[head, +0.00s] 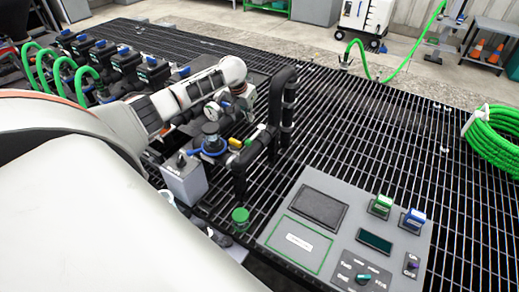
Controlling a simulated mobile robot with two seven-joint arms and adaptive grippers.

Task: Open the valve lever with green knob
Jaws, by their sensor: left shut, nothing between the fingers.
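My left gripper (241,112) is small and partly lost among the fittings, just above and left of the green lever. It is shut and empty; I cannot tell whether it touches anything. My right gripper is out of view.
A grey control panel (274,240) is at the front right. A grey box (184,180) and a green cap (240,215) stand near the pipes. Several black valve blocks with green hoses (87,75) line the back left. A green hose coil (492,140) is far right. The grating right of the pipe is mostly clear.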

